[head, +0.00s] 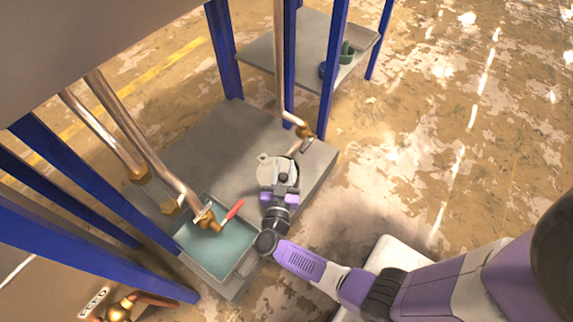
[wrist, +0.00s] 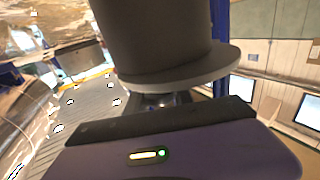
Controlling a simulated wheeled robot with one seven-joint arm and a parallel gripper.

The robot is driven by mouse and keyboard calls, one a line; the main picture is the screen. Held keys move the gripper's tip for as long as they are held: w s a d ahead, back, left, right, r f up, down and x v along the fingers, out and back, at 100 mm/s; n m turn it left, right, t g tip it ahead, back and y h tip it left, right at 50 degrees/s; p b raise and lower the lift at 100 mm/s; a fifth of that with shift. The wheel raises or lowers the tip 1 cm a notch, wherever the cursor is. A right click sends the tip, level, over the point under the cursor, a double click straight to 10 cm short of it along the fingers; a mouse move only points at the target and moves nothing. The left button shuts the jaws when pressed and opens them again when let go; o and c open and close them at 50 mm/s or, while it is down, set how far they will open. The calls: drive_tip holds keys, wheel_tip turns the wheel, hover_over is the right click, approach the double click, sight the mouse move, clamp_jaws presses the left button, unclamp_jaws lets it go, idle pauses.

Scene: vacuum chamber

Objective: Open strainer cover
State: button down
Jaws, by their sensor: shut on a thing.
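The strainer is a grey metal body (wrist: 150,35) that fills the upper middle of the wrist view. Its round flanged cover (wrist: 185,72) faces my gripper. In the head view the light grey cover (head: 268,160) shows just beyond my gripper (head: 281,178), over the grey platform. My gripper is shut at the cover, on a small part by the flange (wrist: 165,100). My own wrist and fingers hide most of that grip, so the exact contact cannot be seen.
A teal-lined tray (head: 245,262) sits left of my wrist, below a pipe valve with a red handle (head: 235,210). Copper pipes (head: 140,140) and blue posts (head: 335,70) stand around. A shelf (head: 310,35) holds green items (head: 346,52). Floor at right is clear.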

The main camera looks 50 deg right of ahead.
drive_tip(key=shift+w+a+m+g+h+b, duration=0.1)
drive_tip(key=shift+a+m+g+h+b, duration=0.5)
drive_tip(key=shift+g, duration=0.4)
drive_tip(key=shift+d, duration=0.1)
drive_tip(key=c, duration=1.1)
unclamp_jaws()
drive_tip(key=shift+c, duration=0.2)
drive_tip(key=shift+p+v, duration=0.95)
drive_tip(key=shift+v, duration=3)
